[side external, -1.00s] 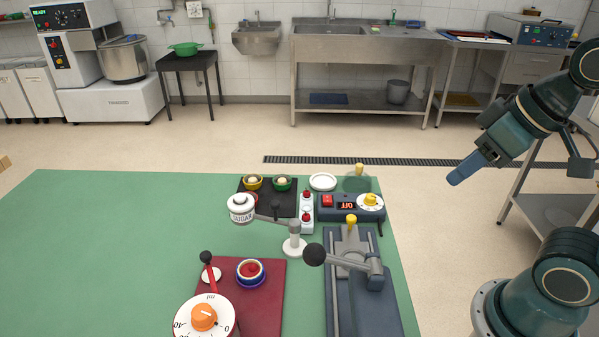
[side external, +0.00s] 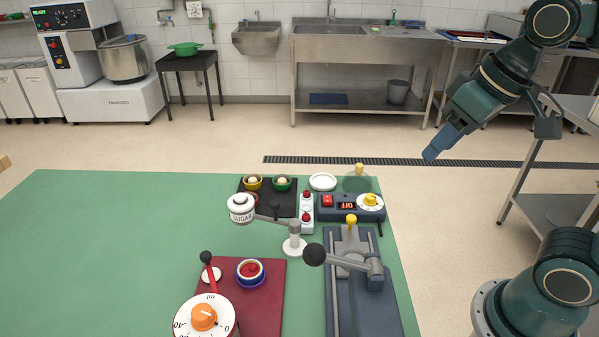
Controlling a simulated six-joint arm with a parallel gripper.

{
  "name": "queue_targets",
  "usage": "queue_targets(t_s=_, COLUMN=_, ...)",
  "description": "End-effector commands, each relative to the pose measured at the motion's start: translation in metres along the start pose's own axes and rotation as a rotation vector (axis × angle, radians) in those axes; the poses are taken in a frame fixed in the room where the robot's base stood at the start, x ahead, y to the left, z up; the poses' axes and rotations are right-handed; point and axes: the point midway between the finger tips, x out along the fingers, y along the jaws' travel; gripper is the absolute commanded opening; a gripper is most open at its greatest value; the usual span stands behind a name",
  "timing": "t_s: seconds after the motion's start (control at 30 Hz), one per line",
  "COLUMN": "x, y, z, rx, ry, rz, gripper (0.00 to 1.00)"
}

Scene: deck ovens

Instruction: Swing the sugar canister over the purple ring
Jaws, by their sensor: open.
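The white sugar canister (side external: 240,215) hangs at the left end of a grey swing arm. The arm pivots on a post with a white base (side external: 294,249). A round multicoloured bowl-like piece (side external: 250,281) with a blue-purple outer band sits below and slightly right of the canister, on the red mat. I cannot tell whether that band is the purple ring; no other purple ring stands out. My gripper (side external: 431,154) is open and empty in the air at the right, well away from the canister. Its fingers overlap from this side.
A red-button box (side external: 306,220) and a dial box (side external: 350,207) stand behind. An orange-knob dial (side external: 204,318) is at the front. The green table's left side (side external: 100,250) is clear.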

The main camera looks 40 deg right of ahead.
Motion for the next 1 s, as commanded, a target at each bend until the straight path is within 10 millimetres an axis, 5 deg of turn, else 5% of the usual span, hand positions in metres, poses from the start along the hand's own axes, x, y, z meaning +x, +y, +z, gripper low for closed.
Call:
queue_targets(t_s=0.47, x=0.024, y=-0.033, z=-0.098, rx=0.088, ry=-0.149, rz=-0.002, gripper=0.43)
queue_targets(t_s=1.0, x=0.098, y=-0.087, z=-0.182, rx=0.184, ry=-0.309, rz=0.036, gripper=0.43)
